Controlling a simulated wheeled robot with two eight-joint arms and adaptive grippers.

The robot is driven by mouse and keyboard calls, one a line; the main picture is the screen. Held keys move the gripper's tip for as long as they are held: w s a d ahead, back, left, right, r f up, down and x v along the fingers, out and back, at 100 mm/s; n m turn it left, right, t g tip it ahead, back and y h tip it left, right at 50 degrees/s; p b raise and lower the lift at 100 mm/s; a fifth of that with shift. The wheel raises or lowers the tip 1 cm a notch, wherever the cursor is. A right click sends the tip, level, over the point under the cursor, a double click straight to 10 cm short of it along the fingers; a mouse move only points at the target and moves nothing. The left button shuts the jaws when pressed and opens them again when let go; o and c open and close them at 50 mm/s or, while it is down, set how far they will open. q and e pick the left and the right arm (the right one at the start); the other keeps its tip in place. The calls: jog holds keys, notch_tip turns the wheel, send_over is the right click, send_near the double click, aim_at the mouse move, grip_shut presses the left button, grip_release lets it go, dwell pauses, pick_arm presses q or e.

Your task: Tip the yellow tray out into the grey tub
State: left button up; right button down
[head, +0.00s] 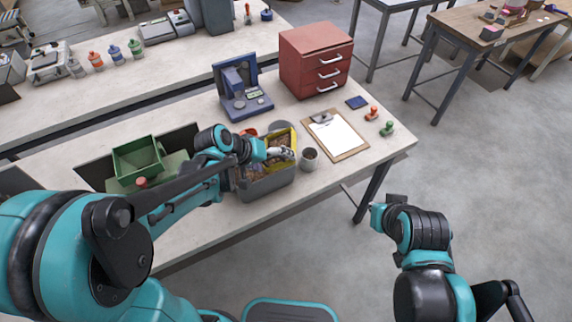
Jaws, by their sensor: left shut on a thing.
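The grey tub (267,188) stands near the front edge of the workbench, with brown pellets showing in it. The yellow tray (288,136) is at the tub's back right, over or against its rim, and looks tilted. Some brown material shows by the tray; I cannot tell how much is in it. My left gripper (286,153) is shut on the yellow tray at its right side. My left arm hides the tub's left part. My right gripper (384,205) is off the bench at the lower right, away from the tray; its fingers are too small to read.
A grey cup (309,160) stands just right of the tub, and a clipboard (337,136) lies beyond it. A blue machine (242,95) and a red drawer cabinet (316,60) stand behind. A green hopper (138,158) is at the left.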

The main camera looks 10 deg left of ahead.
pick_arm(q)
jog(key=a+h+b, duration=0.2)
jog(key=b, duration=0.1)
jog(key=a+n+h+b, duration=0.1)
jog(key=shift+a+f+t+h, duration=0.2)
jog(key=shift+f+t+h, duration=0.15)
jog(key=shift+t+h, duration=0.05)
jog(key=shift+s+a+r+n+t+h+b, duration=0.15)
jog(key=shift+a+n+t+h+b, duration=0.45)
jog(key=shift+h+b, duration=1.25)
jog(key=shift+a+r+n+t+h+b, duration=0.15)
jog(key=shift+a+n+t+h+b, duration=0.6)
jog(key=shift+b, duration=1.85)
jog(key=shift+s+a+r+n+t+h+b, duration=0.2)
jog(key=shift+a+h+b, duration=0.3)
jog(key=shift+h+b, duration=1.45)
jog(key=shift+w+y, duration=0.1)
jog(key=shift+y, duration=0.35)
